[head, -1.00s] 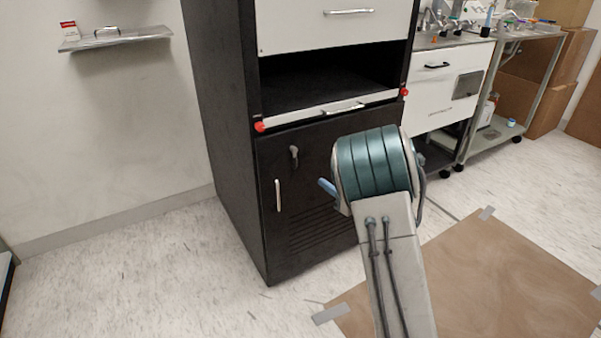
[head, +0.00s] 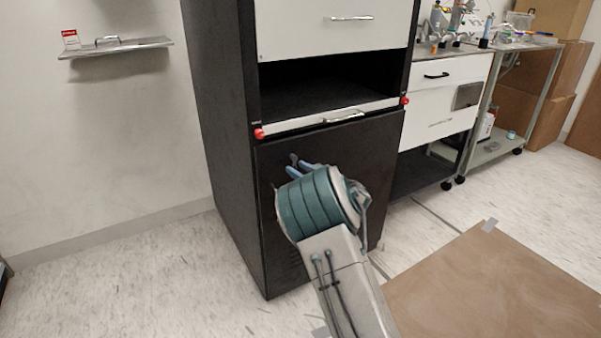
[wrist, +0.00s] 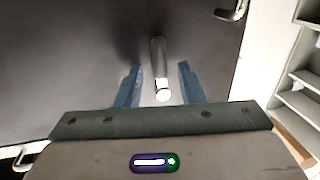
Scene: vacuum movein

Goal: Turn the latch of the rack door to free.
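The black rack door (head: 375,150) is closed in its frame, below the open shelf bay. Its small dark latch (head: 293,158) shows just past my fingers in the head view; most of it is hidden there. In the wrist view the latch (wrist: 158,65) is a grey bar with a bright end, between my two blue fingers. My gripper (wrist: 160,85) is open, with a gap visible on both sides of the latch. In the head view my gripper (head: 303,170) is in front of the upper door, partly hidden by my arm.
A white pull-out front with a handle (head: 344,116) and red corner knobs (head: 259,133) sits above the door. Metal handles (wrist: 232,10) and (wrist: 25,157) show at two corners of the wrist view. A white cart (head: 440,110) stands right; floor is clear left.

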